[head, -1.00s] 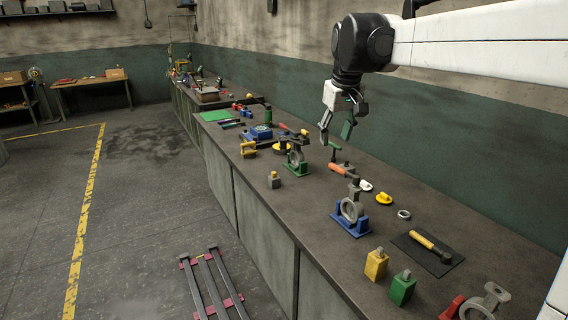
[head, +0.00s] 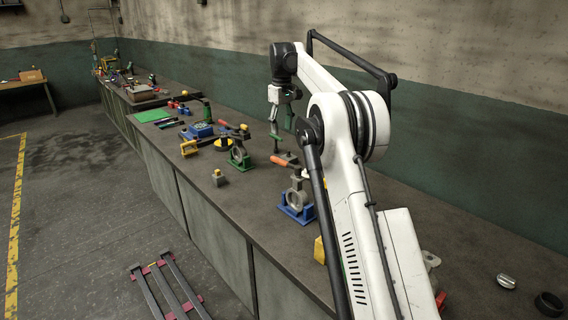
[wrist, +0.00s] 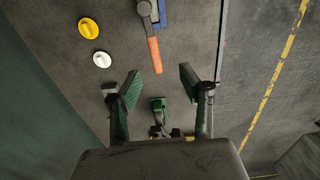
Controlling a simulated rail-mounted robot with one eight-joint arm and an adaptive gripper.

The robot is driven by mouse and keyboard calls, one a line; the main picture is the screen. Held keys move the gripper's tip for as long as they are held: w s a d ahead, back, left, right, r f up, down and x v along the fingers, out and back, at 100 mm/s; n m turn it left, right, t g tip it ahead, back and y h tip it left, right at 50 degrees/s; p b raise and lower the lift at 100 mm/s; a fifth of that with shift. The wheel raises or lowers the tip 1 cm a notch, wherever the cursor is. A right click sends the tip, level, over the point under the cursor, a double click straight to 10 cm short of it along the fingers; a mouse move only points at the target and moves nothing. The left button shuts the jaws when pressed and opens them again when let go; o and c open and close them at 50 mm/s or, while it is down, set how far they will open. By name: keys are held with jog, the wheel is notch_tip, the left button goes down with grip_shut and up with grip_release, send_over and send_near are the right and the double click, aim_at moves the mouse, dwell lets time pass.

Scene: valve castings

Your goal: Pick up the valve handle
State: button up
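My gripper (head: 282,112) hangs over the bench in the head view. In the wrist view its two green-padded fingers (wrist: 160,86) are apart with nothing between the pads. An orange-handled lever (wrist: 153,54) lies just ahead of the fingers in the wrist view. In the head view its orange grip (head: 282,160) shows beside the valve casting on a blue base (head: 297,212). I cannot tell for certain which of these is the valve handle.
A yellow disc (wrist: 88,28) and a white disc (wrist: 102,59) lie left of the lever in the wrist view. A green-based casting (head: 239,156) and a grey block (head: 219,178) stand nearby. The bench's front edge (wrist: 220,45) runs right of the fingers.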

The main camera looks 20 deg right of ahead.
jog(key=w+d+f, duration=0.1)
jog(key=f, duration=0.1)
send_near(284, 161)
notch_tip(284, 161, down, 5)
jog(key=shift+w+f+p, duration=0.1)
jog(key=shift+w+p, duration=0.05)
jog(key=shift+p, duration=0.15)
jog(key=shift+w+d+f+p, duration=0.1)
jog(key=shift+f+p, duration=0.45)
jog(key=shift+f, duration=2.1)
grip_shut()
